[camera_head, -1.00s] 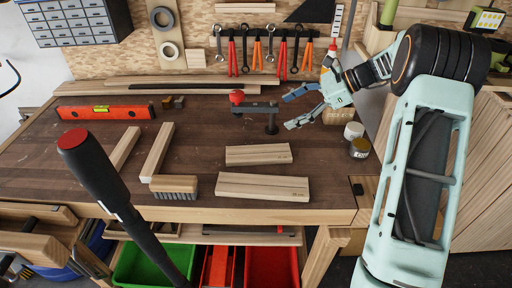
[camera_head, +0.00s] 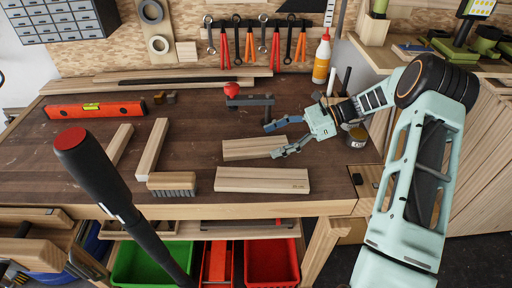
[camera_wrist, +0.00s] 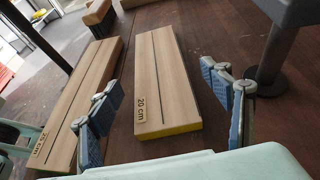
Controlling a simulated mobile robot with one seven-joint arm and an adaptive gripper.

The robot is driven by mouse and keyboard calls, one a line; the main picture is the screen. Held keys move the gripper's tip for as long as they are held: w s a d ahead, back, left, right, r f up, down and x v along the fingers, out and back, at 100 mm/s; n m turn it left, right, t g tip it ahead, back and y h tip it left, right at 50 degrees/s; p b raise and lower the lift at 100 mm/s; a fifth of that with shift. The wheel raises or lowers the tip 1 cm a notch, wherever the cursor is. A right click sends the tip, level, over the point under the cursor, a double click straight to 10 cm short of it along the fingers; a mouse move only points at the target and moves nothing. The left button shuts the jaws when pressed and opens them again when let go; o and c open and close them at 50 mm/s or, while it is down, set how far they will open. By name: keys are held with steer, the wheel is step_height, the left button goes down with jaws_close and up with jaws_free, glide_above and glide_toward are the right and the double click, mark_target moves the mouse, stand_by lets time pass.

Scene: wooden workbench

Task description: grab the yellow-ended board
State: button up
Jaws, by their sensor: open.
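The yellow-ended board (camera_wrist: 165,90) is a pale flat plank with a "20 cm" label. Its near end shows a yellow edge in the wrist view. In the head view it appears to be the rear board (camera_head: 250,149) of two lying near the bench front, its right end partly behind my gripper. My gripper (camera_head: 272,140) is open and empty at that right end. In the wrist view my gripper's (camera_wrist: 160,78) blue-padded fingers stand on either side of the board. I cannot tell their height above the bench.
A dark clamp with a red knob (camera_head: 232,90) stands behind. A brush (camera_head: 172,181), wood strips and a red level (camera_head: 95,110) lie left. A tin (camera_head: 356,136) stands right.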

mark_target(257, 145)
steer(key=x, duration=0.4)
steer(key=shift+s+a+r, duration=0.1)
steer(key=shift+a, duration=0.2)
steer(key=shift+c, duration=0.2)
steer(key=c, duration=1.3)
